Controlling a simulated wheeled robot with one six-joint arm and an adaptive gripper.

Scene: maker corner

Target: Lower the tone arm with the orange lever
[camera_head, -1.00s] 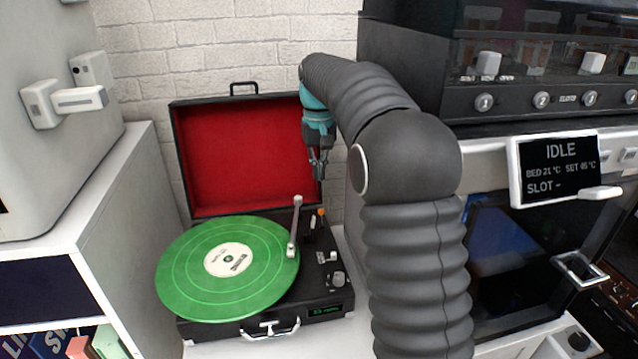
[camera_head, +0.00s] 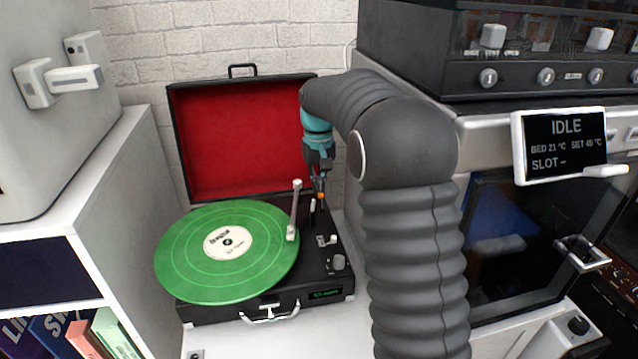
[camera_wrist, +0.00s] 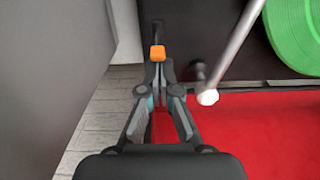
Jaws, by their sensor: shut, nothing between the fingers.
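The record player (camera_head: 250,307) stands open with a green record (camera_head: 180,262) on it. The pale tone arm (camera_head: 295,210) is at the record's right edge; its height above the record cannot be told. The orange lever (camera_head: 321,194) is behind it to the right, and its tip also shows in the wrist view (camera_wrist: 158,53). My gripper (camera_head: 319,181) is shut and empty, pointing down at the lever. In the wrist view my gripper's fingertips (camera_wrist: 160,73) are right beside the orange tip; whether they touch it cannot be told.
The red-lined lid (camera_head: 240,130) stands up behind the deck. A grey machine with an IDLE display (camera_head: 560,145) is to the right. A white shelf (camera_head: 110,215) is to the left. A small white post (camera_head: 312,208) stands close to the lever.

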